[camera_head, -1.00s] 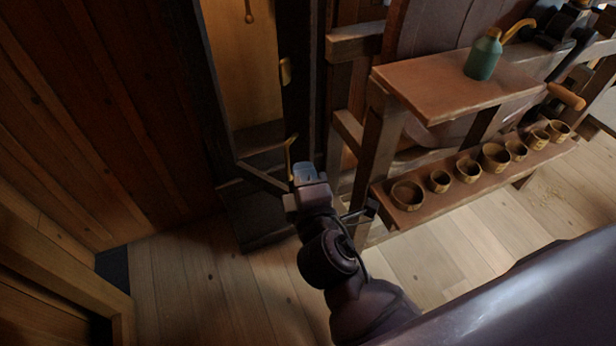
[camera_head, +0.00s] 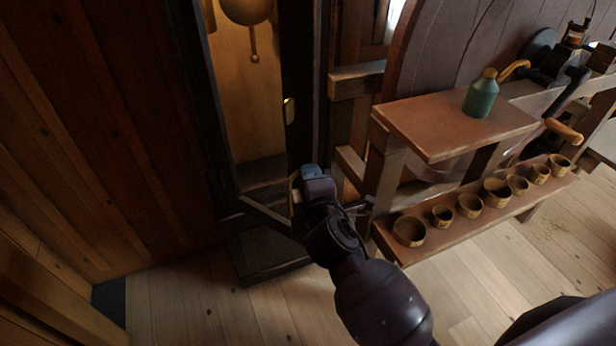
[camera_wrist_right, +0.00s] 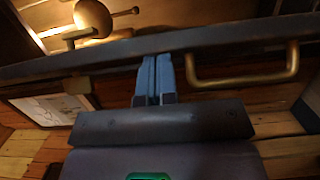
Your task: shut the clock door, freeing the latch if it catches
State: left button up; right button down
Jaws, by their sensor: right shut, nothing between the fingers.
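The tall dark clock case (camera_head: 262,262) stands left of centre in the head view, with a brass pendulum (camera_head: 247,10) in its lit inside. The clock door (camera_head: 264,211) is a dark frame; its bottom rail slants out from the case, so it looks ajar. A brass handle is on the door's stile; it shows clearly in the right wrist view (camera_wrist_right: 243,82) and is mostly hidden in the head view. A small brass piece (camera_head: 289,110), perhaps the latch, sits higher up. My right gripper (camera_head: 312,172) is shut and empty, its tips at the stile beside the handle (camera_wrist_right: 154,62). The left gripper is out of view.
A wooden bench (camera_head: 455,120) with a green bottle (camera_head: 481,94) stands close right of the clock. Its lower shelf (camera_head: 455,228) holds several small wooden cups. A plank wall (camera_head: 90,130) is on the left. The floor (camera_head: 190,300) in front is clear.

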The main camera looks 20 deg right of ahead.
jog(key=shift+w+d+r+n+y+p, duration=0.15)
jog(key=shift+w+d+n+y+p, duration=0.1)
jog(key=shift+w+d+y+p, duration=0.25)
jog(key=shift+w+d+r+n+y+p, duration=0.1)
jog(key=shift+w+d+n+y+p, duration=0.2)
jog(key=shift+d, duration=0.25)
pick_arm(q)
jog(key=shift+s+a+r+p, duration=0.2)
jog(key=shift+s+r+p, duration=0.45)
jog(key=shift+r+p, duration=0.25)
pick_arm(e)
jog(key=w+d+y, duration=0.1)
jog(key=w+d+n+y, duration=0.1)
jog(key=d, duration=0.1)
jog(key=w+d+n+y, duration=0.1)
jog(key=shift+w+d+f, duration=0.25)
jog(key=shift+w+d, duration=0.05)
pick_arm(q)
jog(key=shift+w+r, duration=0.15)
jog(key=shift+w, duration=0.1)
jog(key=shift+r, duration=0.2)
pick_arm(e)
jog(key=shift+s, duration=0.1)
